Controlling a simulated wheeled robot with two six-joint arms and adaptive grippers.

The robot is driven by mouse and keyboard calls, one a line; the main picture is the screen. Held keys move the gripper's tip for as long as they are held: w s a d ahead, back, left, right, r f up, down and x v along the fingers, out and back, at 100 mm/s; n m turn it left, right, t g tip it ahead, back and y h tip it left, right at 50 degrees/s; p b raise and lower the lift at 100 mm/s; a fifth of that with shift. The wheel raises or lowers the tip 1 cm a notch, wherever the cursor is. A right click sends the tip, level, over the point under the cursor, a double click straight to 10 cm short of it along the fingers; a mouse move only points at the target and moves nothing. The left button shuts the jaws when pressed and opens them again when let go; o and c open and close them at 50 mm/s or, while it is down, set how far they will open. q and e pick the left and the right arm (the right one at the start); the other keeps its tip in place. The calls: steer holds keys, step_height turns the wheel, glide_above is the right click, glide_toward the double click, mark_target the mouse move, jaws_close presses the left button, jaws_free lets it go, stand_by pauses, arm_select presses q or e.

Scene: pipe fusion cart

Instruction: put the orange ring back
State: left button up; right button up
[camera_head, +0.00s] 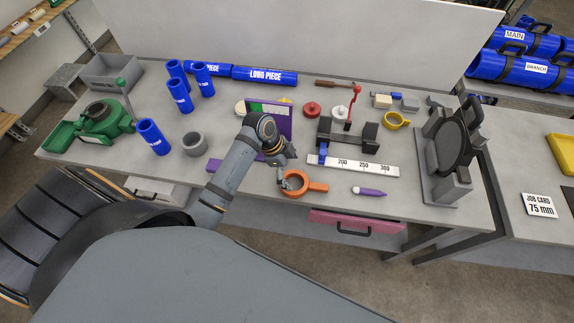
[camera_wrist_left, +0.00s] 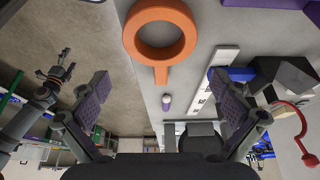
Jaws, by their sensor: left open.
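The orange ring (camera_head: 317,187) has a short handle pointing right and lies near the front edge of the workbench in the head view. It fills the top middle of the left wrist view (camera_wrist_left: 161,54), handle pointing down. My left gripper (camera_head: 285,178) is at the ring's left side, over it, partly covering it; contact cannot be told. In the left wrist view its two padded fingers (camera_wrist_left: 163,105) are wide apart with nothing between them. My right gripper (camera_wrist_left: 58,72) shows at the left of that view, away from the ring; its jaws are too small to judge.
A purple marker (camera_head: 369,191) and a white ruler strip (camera_head: 352,168) lie right of the ring. A clamp fixture (camera_head: 369,134) and yellow ring (camera_head: 390,123) stand behind. A grey ring (camera_head: 195,144) and blue pipes (camera_head: 153,137) are at left. A black-disc machine (camera_head: 450,145) stands right.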

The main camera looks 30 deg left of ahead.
arm_select(q)
steer(key=v, duration=0.5)
steer(key=shift+a+r+b, duration=0.15)
steer(key=shift+r+b, duration=0.1)
steer(key=shift+b, duration=0.1)
